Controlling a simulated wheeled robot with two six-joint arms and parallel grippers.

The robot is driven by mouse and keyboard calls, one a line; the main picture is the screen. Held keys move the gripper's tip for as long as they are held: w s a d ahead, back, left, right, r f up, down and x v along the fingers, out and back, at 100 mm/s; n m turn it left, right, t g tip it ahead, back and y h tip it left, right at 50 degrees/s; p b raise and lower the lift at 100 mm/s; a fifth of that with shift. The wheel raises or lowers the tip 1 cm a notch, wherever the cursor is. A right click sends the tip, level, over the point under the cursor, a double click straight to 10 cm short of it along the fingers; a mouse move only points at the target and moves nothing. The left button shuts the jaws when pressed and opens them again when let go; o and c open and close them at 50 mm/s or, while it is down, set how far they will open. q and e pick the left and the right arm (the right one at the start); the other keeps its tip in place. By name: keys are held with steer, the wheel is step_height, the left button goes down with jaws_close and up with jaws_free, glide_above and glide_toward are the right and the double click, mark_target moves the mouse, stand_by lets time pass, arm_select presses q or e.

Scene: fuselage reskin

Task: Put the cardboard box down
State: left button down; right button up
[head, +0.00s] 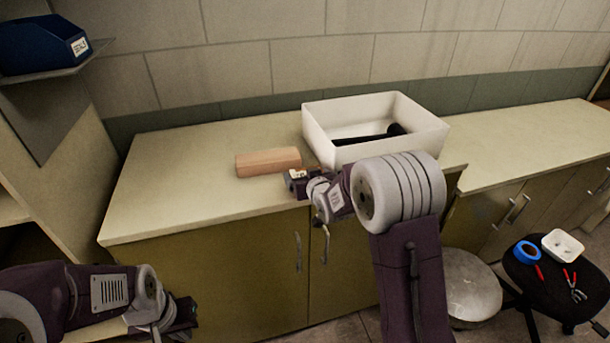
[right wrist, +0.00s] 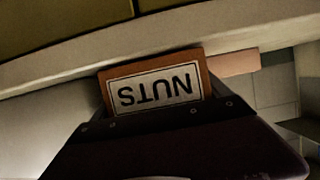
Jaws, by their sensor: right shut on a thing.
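The cardboard box (right wrist: 152,85) is a small brown box with a white label reading NUTS, upside down in the right wrist view. My right gripper (head: 295,180) is shut on it at the counter's front edge. In the head view the gripper mostly hides the box. Whether the box touches the counter (head: 190,190) I cannot tell. My left gripper (head: 184,318) is low at the lower left, in front of the cabinets and away from the box; its jaws are too dark to read.
A brown block (head: 268,162) lies on the counter just left of my right gripper. The counter's left part is clear. A dark stool (head: 550,285) holds tools, blue tape and a white dish.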

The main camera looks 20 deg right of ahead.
steer(key=shift+f, duration=0.15)
steer(key=o, duration=1.8)
steer(key=shift+c, duration=0.2)
steer(key=shift+r+p, duration=0.35)
steer(key=b+v, duration=0.1)
steer(key=v, duration=1.1)
steer(key=shift+f, duration=0.1)
